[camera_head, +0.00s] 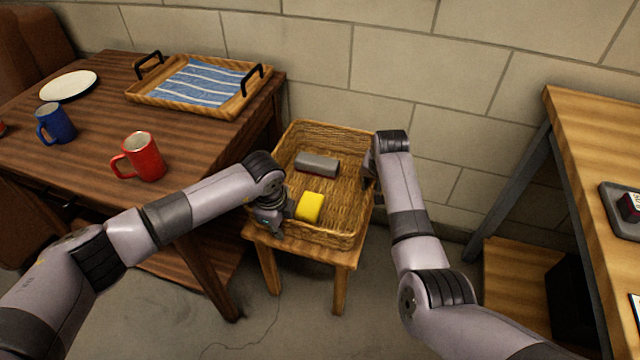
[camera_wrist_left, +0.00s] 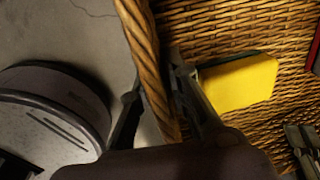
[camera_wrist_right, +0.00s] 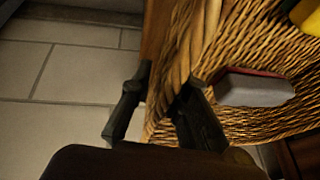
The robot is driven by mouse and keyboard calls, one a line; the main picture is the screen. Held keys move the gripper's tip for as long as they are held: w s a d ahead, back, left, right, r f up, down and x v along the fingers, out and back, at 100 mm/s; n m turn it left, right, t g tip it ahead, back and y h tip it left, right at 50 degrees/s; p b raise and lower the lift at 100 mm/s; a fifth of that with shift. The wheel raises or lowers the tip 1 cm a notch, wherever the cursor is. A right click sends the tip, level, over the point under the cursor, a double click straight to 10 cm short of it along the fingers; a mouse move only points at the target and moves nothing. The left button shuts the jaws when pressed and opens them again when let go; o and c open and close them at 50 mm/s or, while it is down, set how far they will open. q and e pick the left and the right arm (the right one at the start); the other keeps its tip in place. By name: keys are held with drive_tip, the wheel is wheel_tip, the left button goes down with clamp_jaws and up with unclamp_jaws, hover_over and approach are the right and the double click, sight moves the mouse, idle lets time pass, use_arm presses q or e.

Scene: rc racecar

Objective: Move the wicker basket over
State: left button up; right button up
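The wicker basket (camera_head: 328,233) stands upright on a small wooden stool (camera_head: 345,258) between two tables. A yellow sponge (camera_head: 310,207) and a grey block with a red edge (camera_head: 317,162) lie in it. My left gripper (camera_head: 275,213) is at the basket's left rim. In the left wrist view its fingers straddle the rim (camera_wrist_left: 143,45), one outside and one inside; whether they press on it is unclear. My right gripper (camera_head: 369,172) is at the right rim, largely hidden by its arm. In the right wrist view its fingers straddle the rim (camera_wrist_right: 203,40) with a gap outside.
The dark wooden table (camera_head: 85,118) at left holds a tray (camera_head: 240,99) with a blue striped cloth, a red mug (camera_head: 146,160), a blue mug (camera_head: 57,126) and a plate (camera_head: 68,86). A lighter table (camera_head: 590,140) stands right. A block wall (camera_head: 400,60) is close behind.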

use_arm(q)
clamp_jaws()
use_arm(e)
clamp_jaws()
use_arm(q)
drive_tip(key=shift+r, duration=0.15)
use_arm(e)
drive_tip(key=shift+r, duration=0.1)
